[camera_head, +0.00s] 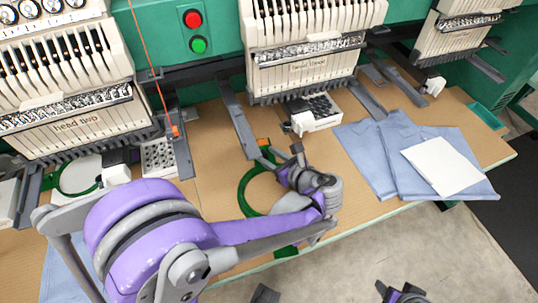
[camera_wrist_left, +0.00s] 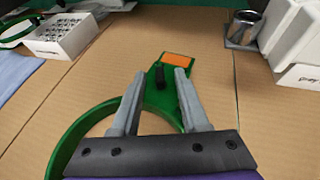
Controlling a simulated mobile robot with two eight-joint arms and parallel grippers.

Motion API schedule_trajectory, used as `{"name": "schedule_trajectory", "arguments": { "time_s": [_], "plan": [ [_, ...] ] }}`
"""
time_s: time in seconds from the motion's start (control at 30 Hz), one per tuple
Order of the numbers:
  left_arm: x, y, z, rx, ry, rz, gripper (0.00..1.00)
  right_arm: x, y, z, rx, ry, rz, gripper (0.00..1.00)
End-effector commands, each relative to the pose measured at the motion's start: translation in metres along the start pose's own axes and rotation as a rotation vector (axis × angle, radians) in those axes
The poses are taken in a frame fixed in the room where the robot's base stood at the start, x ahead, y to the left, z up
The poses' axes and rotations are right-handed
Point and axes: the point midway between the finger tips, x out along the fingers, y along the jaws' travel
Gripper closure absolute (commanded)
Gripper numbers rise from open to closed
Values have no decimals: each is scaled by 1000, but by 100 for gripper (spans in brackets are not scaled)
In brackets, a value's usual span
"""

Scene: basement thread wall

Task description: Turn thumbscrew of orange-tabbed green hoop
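The green hoop (camera_head: 243,188) lies flat on the brown table in front of the middle machine. Its orange tab (camera_head: 264,143) points toward the machine, and the tab also shows in the left wrist view (camera_wrist_left: 179,60). The black thumbscrew (camera_wrist_left: 160,77) stands on the hoop's green bracket beside the orange tab. My left gripper (camera_wrist_left: 160,73) is open, with one finger on each side of the thumbscrew and visible gaps to it. In the head view the left gripper (camera_head: 281,153) hides part of the hoop. My right gripper (camera_head: 400,290) is cut off at the bottom edge; its opening is unclear.
Machine head two (camera_head: 75,124) and the middle machine (camera_head: 308,69) stand behind. A white perforated box (camera_head: 160,158) and another white box (camera_head: 318,114) sit on the table. Blue cloth (camera_head: 375,158) with a white sheet (camera_head: 443,166) lies right. A metal cup (camera_wrist_left: 244,27) stands back right.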

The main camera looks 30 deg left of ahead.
Motion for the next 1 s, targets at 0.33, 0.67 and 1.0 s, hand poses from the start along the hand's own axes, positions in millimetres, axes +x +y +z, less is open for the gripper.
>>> {"name": "schedule_trajectory", "arguments": {
  "time_s": [0.33,0.67,1.0],
  "plan": [
    [0,0,0,0,0,0,100,0,0,0,0,0,0,32],
    [0,3,0,21,1,-50,100,1,0,0,0,0,0,32],
    [2,11,1,143,1,-354,100,-1,0,0,0,0,0,32]
  ]
}}
